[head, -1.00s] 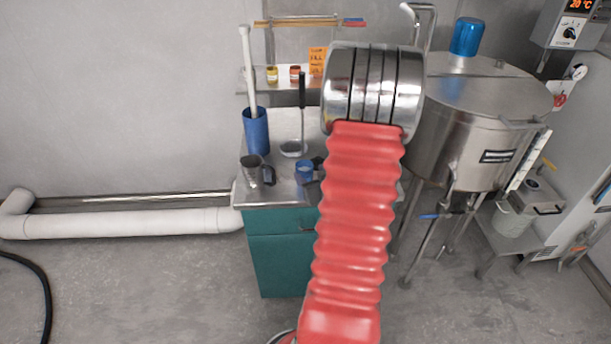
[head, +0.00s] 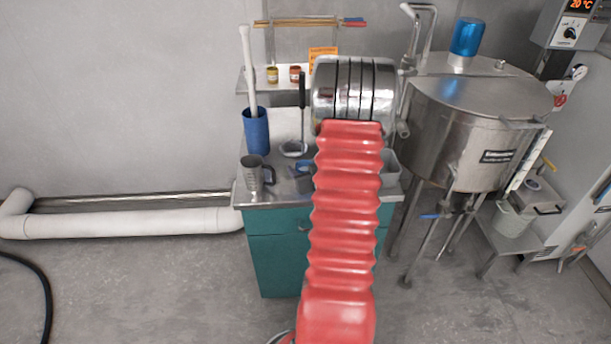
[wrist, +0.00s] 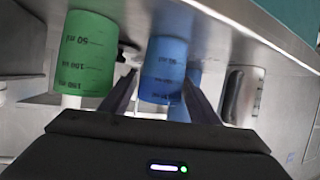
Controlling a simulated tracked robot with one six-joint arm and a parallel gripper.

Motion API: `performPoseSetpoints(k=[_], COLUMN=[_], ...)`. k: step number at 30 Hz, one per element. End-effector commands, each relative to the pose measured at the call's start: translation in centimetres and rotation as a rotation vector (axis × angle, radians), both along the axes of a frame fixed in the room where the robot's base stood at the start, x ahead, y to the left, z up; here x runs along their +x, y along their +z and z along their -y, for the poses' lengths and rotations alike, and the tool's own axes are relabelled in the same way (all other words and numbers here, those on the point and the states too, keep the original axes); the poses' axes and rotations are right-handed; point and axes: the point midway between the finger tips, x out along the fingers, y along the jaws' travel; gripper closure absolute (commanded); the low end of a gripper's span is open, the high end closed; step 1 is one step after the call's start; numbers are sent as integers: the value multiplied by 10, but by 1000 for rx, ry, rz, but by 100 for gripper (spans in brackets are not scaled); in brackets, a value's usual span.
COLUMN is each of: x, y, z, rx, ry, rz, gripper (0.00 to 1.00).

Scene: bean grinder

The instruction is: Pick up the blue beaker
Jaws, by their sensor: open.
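The blue beaker (wrist: 163,65) has dark volume marks and shows in the wrist view, between the two fingers of my gripper (wrist: 160,82). The fingers are open, one on each side of it, with no clear grip on it. The wrist picture looks turned over, as the marks read upside down. In the head view my arm hides the gripper, and only a small blue part (head: 303,166) shows at the arm's left edge, perhaps the beaker.
A green beaker (wrist: 88,52) stands close beside the left finger in the wrist view. A metal jug (head: 255,173), a tall blue cylinder (head: 256,134) and a ladle (head: 293,148) stand left on the counter. A grey container (head: 390,170) is right of my arm.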

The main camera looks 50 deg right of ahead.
Motion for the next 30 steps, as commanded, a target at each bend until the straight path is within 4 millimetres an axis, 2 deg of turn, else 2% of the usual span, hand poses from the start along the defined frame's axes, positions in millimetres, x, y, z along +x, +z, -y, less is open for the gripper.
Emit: performPoseSetpoints(k=[3, 8, 24, 30], x=[14, 23, 23, 23], y=[-7, -11, -11, -11], z=[7, 14, 14, 14], rx=[0, 1, 0, 0], ry=[2, 1, -1, -1], rz=[-1, -1, -1, -1], gripper=[44, 44, 44, 58])
